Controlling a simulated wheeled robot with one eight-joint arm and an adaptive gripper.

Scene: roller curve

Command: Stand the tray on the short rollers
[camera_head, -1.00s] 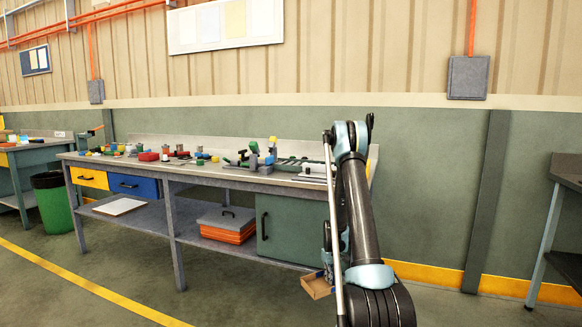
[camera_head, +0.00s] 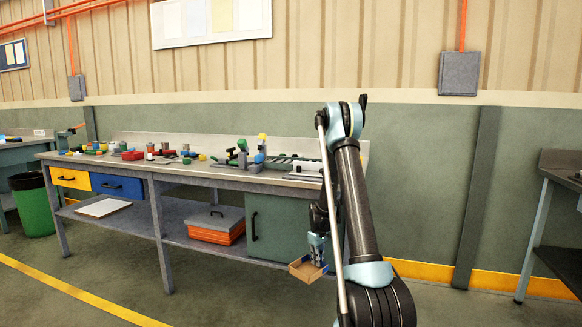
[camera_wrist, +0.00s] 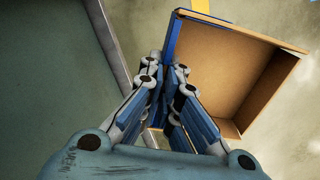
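The tray (camera_head: 309,269) is a shallow brown open box, held out in front of the right end of the workbench, below its top. In the wrist view the tray (camera_wrist: 225,75) has a blue outer wall on its left side, and its inside looks empty. My gripper (camera_wrist: 172,75) is shut on that blue wall; in the head view my gripper (camera_head: 317,250) is partly hidden by my arm.
The workbench (camera_head: 210,176) carries several coloured parts on its left and middle. A green cabinet (camera_head: 275,229) and an orange box with a grey lid (camera_head: 216,224) sit under it. A second bench (camera_head: 562,172) stands at the far right. The floor between is clear.

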